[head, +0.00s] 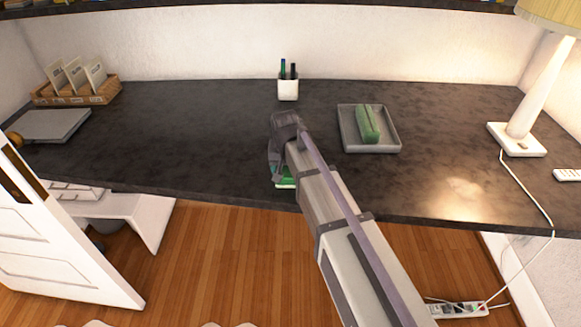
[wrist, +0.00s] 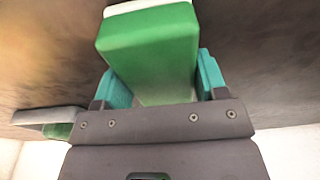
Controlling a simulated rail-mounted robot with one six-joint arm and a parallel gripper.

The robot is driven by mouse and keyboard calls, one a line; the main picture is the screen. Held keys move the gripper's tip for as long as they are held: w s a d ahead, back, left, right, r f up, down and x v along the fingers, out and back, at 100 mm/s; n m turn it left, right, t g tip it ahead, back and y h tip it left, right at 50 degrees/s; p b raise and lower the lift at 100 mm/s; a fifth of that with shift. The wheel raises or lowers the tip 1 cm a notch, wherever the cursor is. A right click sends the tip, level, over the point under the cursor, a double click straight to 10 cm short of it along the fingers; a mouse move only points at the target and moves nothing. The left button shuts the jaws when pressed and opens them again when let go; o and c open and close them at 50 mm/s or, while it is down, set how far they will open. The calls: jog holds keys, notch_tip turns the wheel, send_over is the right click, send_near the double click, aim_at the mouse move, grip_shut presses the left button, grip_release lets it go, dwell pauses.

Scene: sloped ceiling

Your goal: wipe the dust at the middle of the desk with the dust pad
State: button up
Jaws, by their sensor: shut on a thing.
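My gripper (head: 284,172) is over the front middle of the dark desk (head: 215,150). It is shut on the dust pad, a green block with a white layer at its far end. The pad (wrist: 150,50) fills the space between the teal fingers in the wrist view. In the head view only a small green and white part of the pad (head: 286,182) shows below my gripper, near the desk's front edge. I cannot tell whether the pad touches the desk. I cannot make out the dust clearly; the desktop looks mottled, and my arm hides part of it.
A grey tray (head: 385,147) with a green item (head: 369,124) stands right of my gripper. A white pen cup (head: 288,90) is behind it. A lamp (head: 516,138) is at right; a card basket (head: 75,96) and closed laptop (head: 50,126) are at left. The left-middle desktop is clear.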

jog(key=shift+w+d, duration=0.15)
jog(key=shift+w, duration=1.3)
jog(key=shift+s+d, duration=0.15)
jog(key=shift+d, duration=1.65)
jog(key=shift+s+d, duration=0.2)
jog(key=shift+d, duration=1.55)
jog(key=shift+s+d, duration=0.15)
jog(key=shift+d, duration=1.65)
jog(key=shift+f, duration=0.15)
jog(key=shift+c, duration=0.5)
jog(key=shift+w+a, duration=0.15)
jog(key=shift+a, duration=1.65)
jog(key=shift+w+a, duration=0.2)
jog(key=shift+a, duration=1.6)
jog(key=shift+w+a, duration=0.15)
jog(key=shift+a, duration=1.65)
notch_tip(320, 180, up, 6)
jog(key=p, duration=0.6)
jog(key=shift+d, duration=0.1)
